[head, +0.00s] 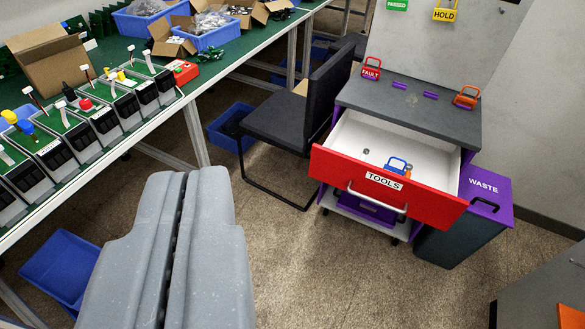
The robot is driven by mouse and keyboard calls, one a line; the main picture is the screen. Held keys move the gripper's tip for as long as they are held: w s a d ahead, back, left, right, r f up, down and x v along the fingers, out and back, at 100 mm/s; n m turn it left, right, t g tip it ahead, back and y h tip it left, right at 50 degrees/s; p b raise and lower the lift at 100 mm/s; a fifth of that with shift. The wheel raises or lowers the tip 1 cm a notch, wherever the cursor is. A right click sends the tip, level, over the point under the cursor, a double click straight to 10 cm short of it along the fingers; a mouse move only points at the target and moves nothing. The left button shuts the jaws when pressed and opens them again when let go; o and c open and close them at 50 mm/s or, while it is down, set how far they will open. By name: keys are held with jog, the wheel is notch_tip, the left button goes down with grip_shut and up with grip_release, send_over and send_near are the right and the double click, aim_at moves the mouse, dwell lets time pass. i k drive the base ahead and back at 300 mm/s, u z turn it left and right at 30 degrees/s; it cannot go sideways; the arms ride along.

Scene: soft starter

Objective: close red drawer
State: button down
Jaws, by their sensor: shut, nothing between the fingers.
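The red drawer (330,172) labelled TOOLS stands pulled out from the small purple cabinet with a grey top (410,108). Its white handle (376,200) runs across the front, below the label. Its white inside (410,143) shows, with a blue padlock-shaped tag (398,166) and a small round part in it. My gripper (180,178) fills the lower left of the picture, its two grey fingers shut together and empty. It is apart from the drawer, to the left of it and nearer to me.
A black chair (290,110) stands just left of the cabinet. A purple-lidded WASTE bin (485,190) is close on the right. A green workbench (120,50) with devices and boxes runs along the left. The carpet before the drawer is clear.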

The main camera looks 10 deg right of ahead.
aim_at(430, 197)
jog(key=i, duration=1.1)
jog(key=z, duration=0.75)
